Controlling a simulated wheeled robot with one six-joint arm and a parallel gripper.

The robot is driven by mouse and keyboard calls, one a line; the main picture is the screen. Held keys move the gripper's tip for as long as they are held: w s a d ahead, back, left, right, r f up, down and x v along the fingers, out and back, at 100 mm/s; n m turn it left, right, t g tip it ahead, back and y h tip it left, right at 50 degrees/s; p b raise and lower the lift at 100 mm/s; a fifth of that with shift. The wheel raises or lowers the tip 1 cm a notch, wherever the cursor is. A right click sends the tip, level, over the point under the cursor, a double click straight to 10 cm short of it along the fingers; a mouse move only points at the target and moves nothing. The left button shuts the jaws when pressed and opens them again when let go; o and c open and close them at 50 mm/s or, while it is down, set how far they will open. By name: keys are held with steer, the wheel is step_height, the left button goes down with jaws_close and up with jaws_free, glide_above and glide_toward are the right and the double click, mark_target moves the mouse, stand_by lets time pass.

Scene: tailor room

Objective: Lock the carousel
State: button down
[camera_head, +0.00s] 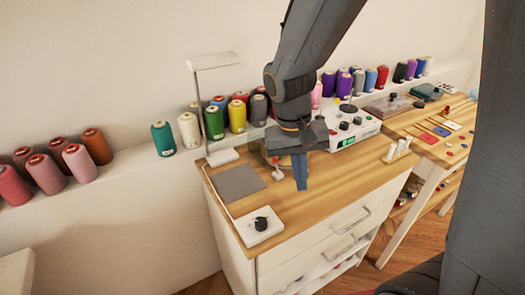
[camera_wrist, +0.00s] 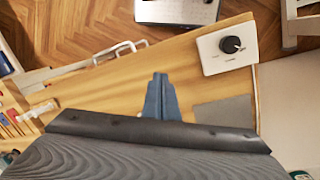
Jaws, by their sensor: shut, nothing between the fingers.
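My gripper (camera_head: 301,186) points down over the wooden cabinet top (camera_head: 325,190), with its blue fingers together and nothing between them. The fingers also show in the wrist view (camera_wrist: 160,78), above the bare wood. A round, partly see-through thing (camera_head: 262,158), possibly the carousel, stands behind my gripper, mostly hidden by my arm. A small pale piece with a red part (camera_head: 278,174) sticks out at its front, just left of the fingers. I cannot tell its lock state. The carousel cannot be made out in the wrist view.
A white box with a black knob (camera_head: 262,225) sits at the cabinet's front left corner, near a grey mat (camera_head: 238,183). A white lamp (camera_head: 212,62) stands behind. A white device with knobs and a green display (camera_head: 352,131) is at the back right. Thread spools line the ledge.

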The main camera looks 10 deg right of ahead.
steer(key=w+a+r+m+t+h+p, duration=0.1)
steer(key=w+a+r+t+h+p, duration=0.1)
steer(key=w+a, duration=0.3)
steer(key=w+a+r+m+t+h+p, duration=0.1)
steer(key=w+a, duration=0.5)
steer(key=a, duration=0.6)
steer(key=r+m+h+p, duration=0.1)
steer(key=p, duration=0.1)
steer(key=shift+w+r+t+h+p, duration=0.2)
steer(key=shift+w+t+h+p, duration=0.1)
steer(key=shift+t, duration=0.1)
steer(key=p+x, duration=0.3)
steer(key=x, duration=0.6)
steer(key=shift+d+f, duration=0.2)
steer(key=shift+d, duration=0.05)
steer(key=d, duration=0.1)
steer(key=d+p, duration=0.2)
steer(key=shift+s+r, duration=0.2)
steer(key=shift+s, duration=0.05)
steer(key=shift+d, duration=0.5)
